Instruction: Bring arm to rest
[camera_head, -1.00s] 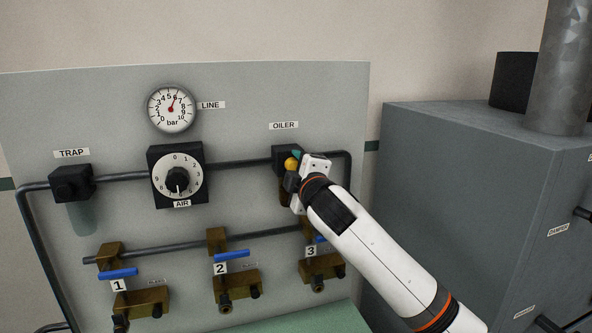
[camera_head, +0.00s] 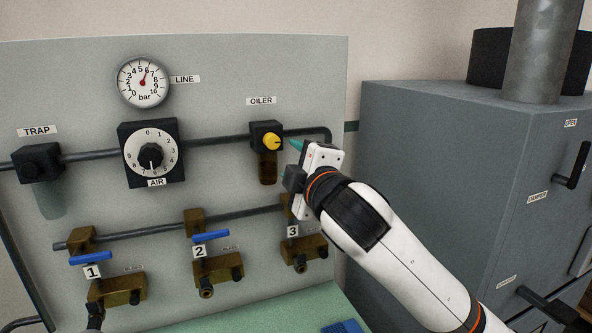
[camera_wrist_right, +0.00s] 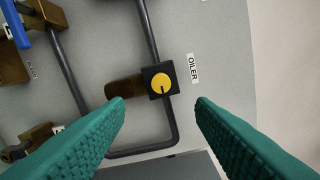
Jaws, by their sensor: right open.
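My right gripper (camera_head: 298,150) is to the right of the oiler (camera_head: 266,138), a black block with a yellow knob and a dark amber bowl below. In the right wrist view its two green fingers (camera_wrist_right: 160,115) are wide apart, with nothing between them. The oiler's yellow knob (camera_wrist_right: 160,83) shows ahead of the fingers, clear of both. In the head view one green fingertip shows just right of the knob; the other finger is hidden. A small dark part at the lower left edge may be my left arm, but no left gripper can be made out.
The grey panel (camera_head: 80,85) carries a gauge (camera_head: 143,82), an AIR dial (camera_head: 151,155), a trap (camera_head: 39,164) and pipes. Blue-handled valves (camera_head: 211,237) sit below. A large grey cabinet (camera_head: 430,140) with black handles stands at right. A green surface (camera_head: 270,312) lies below the panel.

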